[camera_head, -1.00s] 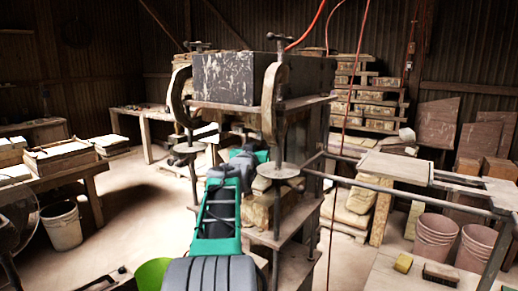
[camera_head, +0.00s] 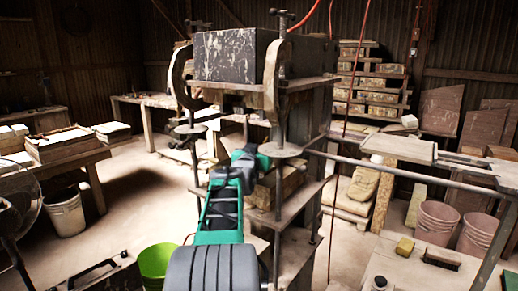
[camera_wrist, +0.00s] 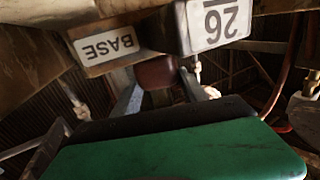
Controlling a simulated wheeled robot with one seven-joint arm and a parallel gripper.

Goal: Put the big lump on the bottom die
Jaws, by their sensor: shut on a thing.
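In the wrist view, a reddish-brown rounded lump (camera_wrist: 156,72) sits between the grey fingers of my gripper (camera_wrist: 158,92), which is shut on it. The green and black housing of my wrist fills the lower part of that view. In the head view my arm reaches into the press, below the dark speckled block (camera_head: 225,55); the fingers and lump are hidden there behind the arm and press parts. A plate marked BASE (camera_wrist: 108,46) and a plate marked 26 (camera_wrist: 214,22) are close above the lump in the wrist view. I cannot make out the bottom die for certain.
A press post with a round foot plate (camera_head: 280,149) stands just right of my arm. Press shelves (camera_head: 285,217) lie below. A long metal rail (camera_head: 410,173) runs off to the right. A green bucket (camera_head: 156,262) stands at the lower left, with open floor beyond.

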